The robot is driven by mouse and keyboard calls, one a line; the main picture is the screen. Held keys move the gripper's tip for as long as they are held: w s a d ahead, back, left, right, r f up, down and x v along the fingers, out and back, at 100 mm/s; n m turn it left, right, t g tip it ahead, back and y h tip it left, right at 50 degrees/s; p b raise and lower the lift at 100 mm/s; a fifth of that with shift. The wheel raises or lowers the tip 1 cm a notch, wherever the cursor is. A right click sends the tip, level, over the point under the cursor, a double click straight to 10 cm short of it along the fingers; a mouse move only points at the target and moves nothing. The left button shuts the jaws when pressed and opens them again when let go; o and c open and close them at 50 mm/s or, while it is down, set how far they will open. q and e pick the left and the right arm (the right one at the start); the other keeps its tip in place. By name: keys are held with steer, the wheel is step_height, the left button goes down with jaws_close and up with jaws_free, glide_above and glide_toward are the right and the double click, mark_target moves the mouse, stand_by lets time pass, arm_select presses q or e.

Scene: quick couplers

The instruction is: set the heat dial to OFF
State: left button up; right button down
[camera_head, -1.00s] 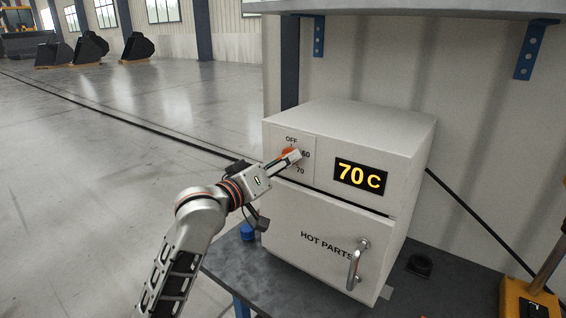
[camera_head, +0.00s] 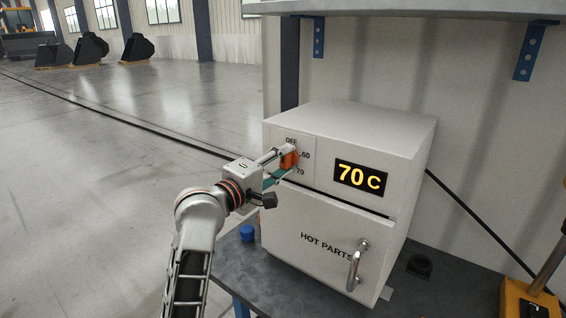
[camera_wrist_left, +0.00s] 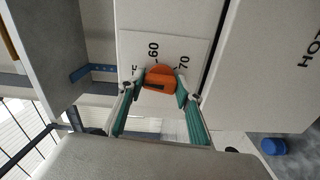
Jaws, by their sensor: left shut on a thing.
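The orange heat dial (camera_head: 289,160) is on the panel of a white box (camera_head: 345,225), with OFF above it, 60 at its right and 70 below. It also shows in the left wrist view (camera_wrist_left: 160,77), with a dark mark on its near face; I cannot tell which label it points to. My left gripper (camera_head: 287,162) is shut on the dial, one green-padded finger on each side, as the left wrist view (camera_wrist_left: 161,88) shows too. The display (camera_head: 360,178) reads 70 C. The OFF label is partly hidden in the wrist view. My right gripper is not in view.
The box's lower door, marked HOT PARTS, has a metal handle (camera_head: 357,265). A blue cap (camera_head: 247,232) sits on the dark table (camera_head: 240,270) left of the box. A shelf (camera_head: 420,8) overhangs behind. Open floor lies to the left.

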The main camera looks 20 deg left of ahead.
arm_select(q)
steer(key=shift+n, duration=0.7)
steer(key=o, duration=1.1)
steer(key=shift+s, duration=0.1)
steer(key=v, duration=1.2)
